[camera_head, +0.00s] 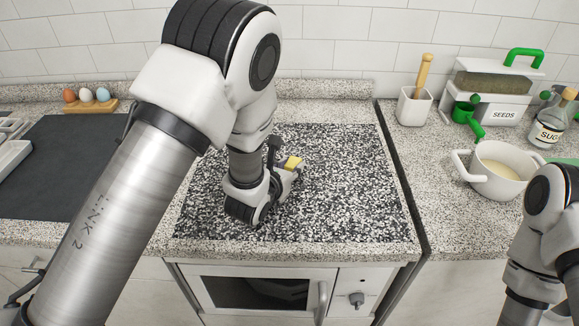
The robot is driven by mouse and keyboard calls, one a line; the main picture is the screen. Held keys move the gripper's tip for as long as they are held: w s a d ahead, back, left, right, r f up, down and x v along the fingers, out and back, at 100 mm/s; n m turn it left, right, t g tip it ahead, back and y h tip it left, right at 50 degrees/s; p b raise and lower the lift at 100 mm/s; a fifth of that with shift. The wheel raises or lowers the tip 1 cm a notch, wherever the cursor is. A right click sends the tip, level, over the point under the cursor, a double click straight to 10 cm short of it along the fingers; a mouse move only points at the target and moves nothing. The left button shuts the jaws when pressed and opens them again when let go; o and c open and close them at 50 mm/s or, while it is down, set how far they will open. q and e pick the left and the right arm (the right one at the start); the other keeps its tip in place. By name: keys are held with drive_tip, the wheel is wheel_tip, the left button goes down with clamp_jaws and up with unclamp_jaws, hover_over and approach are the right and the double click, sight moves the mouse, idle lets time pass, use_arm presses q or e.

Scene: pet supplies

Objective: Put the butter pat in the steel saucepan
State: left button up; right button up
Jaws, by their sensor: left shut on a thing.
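The butter pat (293,162) is a small yellow block over the speckled black-and-white cooktop area in the middle. My left gripper (289,172) is shut on it, low over that surface; whether the butter touches the surface I cannot tell. My left arm and gripper hide part of the surface around it. I see no steel saucepan; a white pot with handles (497,186) and pale contents stands on the right counter. My right arm shows at the lower right edge, but its gripper is not in view.
Near the pot are a sugar bottle (549,126), a seeds box (492,108) with a green scoop, and a white crock (414,107) with a wooden tool. Several eggs (86,95) sit on a wooden holder at the left. The speckled surface right of my left gripper is clear.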

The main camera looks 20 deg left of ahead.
use_arm(q)
drive_tip(key=o, duration=0.8)
drive_tip(key=shift+o, duration=0.2)
